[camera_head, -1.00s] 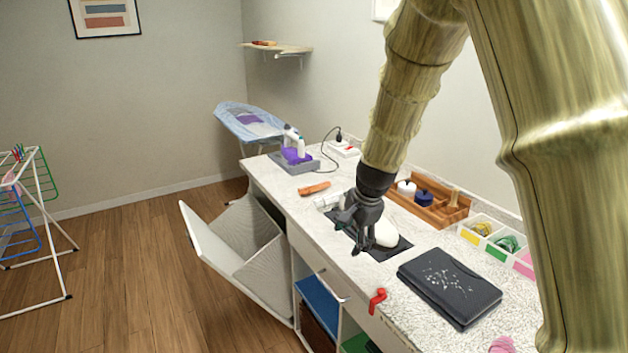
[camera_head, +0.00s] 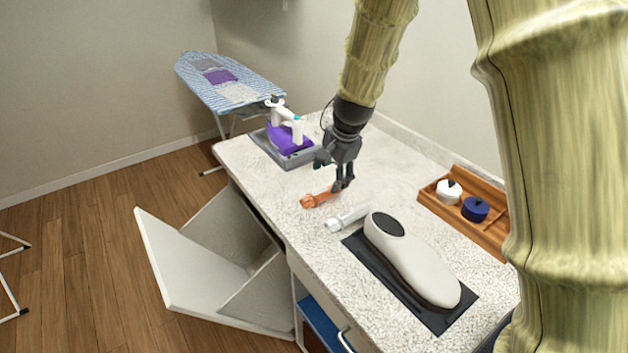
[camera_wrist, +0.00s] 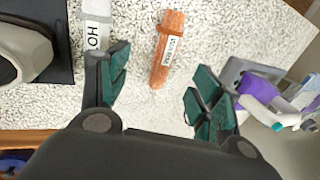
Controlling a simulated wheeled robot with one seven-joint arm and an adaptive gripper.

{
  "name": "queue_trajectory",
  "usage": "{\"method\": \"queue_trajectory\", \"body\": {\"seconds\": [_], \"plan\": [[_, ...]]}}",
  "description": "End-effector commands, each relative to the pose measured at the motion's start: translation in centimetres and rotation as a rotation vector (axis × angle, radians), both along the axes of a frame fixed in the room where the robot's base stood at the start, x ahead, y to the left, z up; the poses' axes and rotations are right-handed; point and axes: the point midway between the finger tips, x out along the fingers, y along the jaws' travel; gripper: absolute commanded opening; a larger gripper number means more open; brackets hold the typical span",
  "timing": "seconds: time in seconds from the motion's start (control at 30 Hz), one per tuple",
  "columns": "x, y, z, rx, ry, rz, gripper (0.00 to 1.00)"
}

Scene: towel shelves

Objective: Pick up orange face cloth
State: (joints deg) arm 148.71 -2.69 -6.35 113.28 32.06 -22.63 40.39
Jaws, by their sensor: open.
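The orange face cloth (camera_head: 318,199) is a narrow roll lying on the speckled white countertop, near its front edge. In the wrist view the cloth (camera_wrist: 168,48) carries a small white label and lies ahead of the fingers, its near end around the gap between them. My gripper (camera_head: 343,182) points down at the right end of the cloth. In the wrist view my gripper (camera_wrist: 163,86) is open, with green-padded fingers spread apart and nothing between them. I cannot tell its exact height above the counter.
A white labelled roll (camera_head: 347,218) lies close beside the cloth. A white device (camera_head: 415,262) on a black mat is nearer. A purple and white iron (camera_head: 287,134) stands in a grey tray behind. A wooden organizer (camera_head: 496,232) is at right. Counter behind the cloth is clear.

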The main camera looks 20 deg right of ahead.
Motion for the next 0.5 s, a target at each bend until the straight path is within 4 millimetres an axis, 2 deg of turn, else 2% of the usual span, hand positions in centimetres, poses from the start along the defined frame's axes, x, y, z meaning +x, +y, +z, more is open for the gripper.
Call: {"method": "queue_trajectory", "body": {"seconds": [0.17,0.5], "plan": [[-0.4,0.2,-0.5,0.001,-0.005,0.001,0.65],[1.7,0.8,-4.8,0.001,0.005,0.005,0.65]]}}
